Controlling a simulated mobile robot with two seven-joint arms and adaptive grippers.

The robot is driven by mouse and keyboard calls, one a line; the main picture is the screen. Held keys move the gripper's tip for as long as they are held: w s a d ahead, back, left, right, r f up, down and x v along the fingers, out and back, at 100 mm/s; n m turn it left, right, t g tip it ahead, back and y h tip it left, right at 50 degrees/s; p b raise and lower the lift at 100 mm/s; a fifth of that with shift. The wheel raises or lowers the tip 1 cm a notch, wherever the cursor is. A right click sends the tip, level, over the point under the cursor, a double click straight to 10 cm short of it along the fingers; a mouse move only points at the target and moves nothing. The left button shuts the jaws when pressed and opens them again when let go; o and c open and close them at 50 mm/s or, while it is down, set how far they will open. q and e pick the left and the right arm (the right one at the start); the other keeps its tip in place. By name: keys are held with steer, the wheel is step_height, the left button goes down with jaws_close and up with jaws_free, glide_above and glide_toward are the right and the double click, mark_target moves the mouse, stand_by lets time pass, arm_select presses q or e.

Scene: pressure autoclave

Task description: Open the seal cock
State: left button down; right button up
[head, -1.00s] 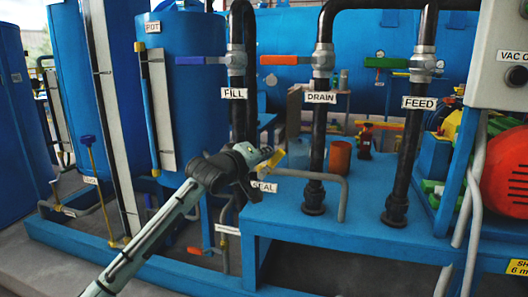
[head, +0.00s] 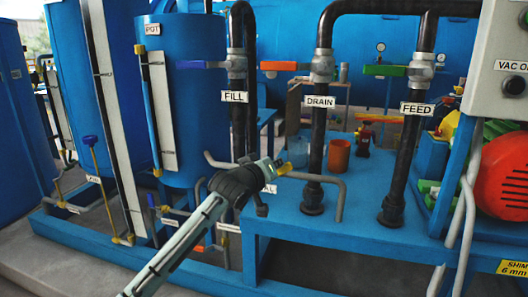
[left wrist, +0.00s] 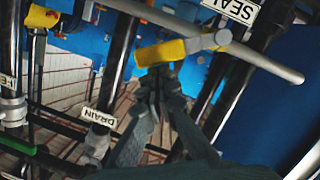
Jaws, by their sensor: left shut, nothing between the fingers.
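The seal cock has a yellow handle (head: 284,168) on a bent grey pipe (head: 325,179). Its SEAL label is mostly hidden behind my left gripper in the head view and shows partly in the left wrist view (left wrist: 232,9). My left gripper (head: 268,168) is shut and empty at the left end of the yellow handle. In the left wrist view the closed fingertips (left wrist: 159,72) are right at the yellow handle (left wrist: 160,52); I cannot tell whether they touch it. The grey lever arm (left wrist: 202,42) runs right from the handle to a yellow hub.
Black pipes labelled FILL (head: 234,97), DRAIN (head: 320,102) and FEED (head: 417,109) stand around the cock, with purple, orange and green levers above. An orange cup (head: 338,155) stands on the blue deck behind.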

arm_select(q)
steer(key=shift+s+d+f+m+y+p, duration=0.15)
steer(key=shift+d+f+m+y+p, duration=0.3)
steer(key=shift+f+m, duration=0.35)
steer(key=shift+s+d+f+m+y+p, duration=0.2)
steer(key=shift+d+f+m+y+p, duration=0.1)
steer(key=shift+d+f+m+p, duration=0.5)
steer(key=shift+s+d+f+m+y+p, duration=0.15)
steer(key=shift+d+f+m+y+p, duration=0.15)
steer(key=shift+f+m, duration=0.55)
arm_select(e)
steer(key=a+x, duration=0.1)
steer(key=x, duration=0.7)
steer(key=shift+a+f, duration=0.2)
steer(key=shift+a, duration=0.2)
arm_select(q)
steer(key=shift+r, duration=0.2)
arm_select(e)
steer(key=shift+s, duration=0.1)
arm_select(q)
steer(key=shift+r, duration=0.1)
arm_select(e)
steer(key=shift+r, duration=0.1)
